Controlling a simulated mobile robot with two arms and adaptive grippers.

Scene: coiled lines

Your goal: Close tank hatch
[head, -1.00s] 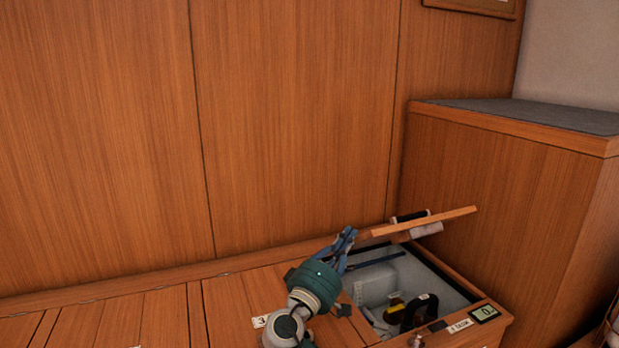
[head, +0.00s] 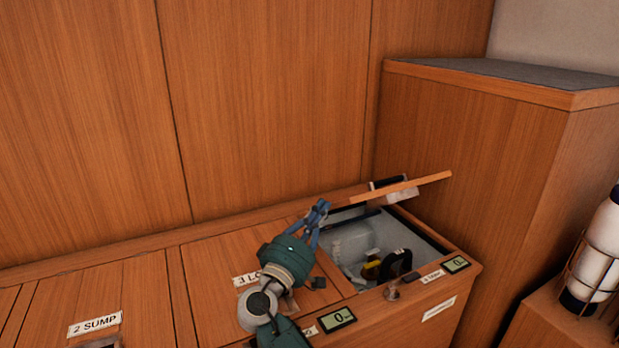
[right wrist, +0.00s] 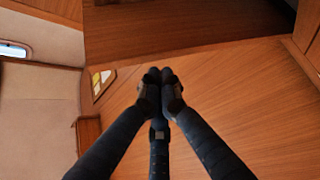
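The tank hatch (head: 425,181) is a wooden panel, seen nearly edge-on in the head view. It stands raised and tilted at the back of the open tank (head: 425,233), with its right end higher. My right gripper (head: 321,207) is just left of the hatch's lower left end; I cannot tell whether they touch. In the right wrist view its dark fingertips (right wrist: 161,76) are together, with nothing seen between them. My left gripper is out of view.
A tall wooden cabinet (head: 470,150) stands close right. A caged white cylinder (head: 604,240) is at the far right. Closed wooden lids (head: 100,290) lie left.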

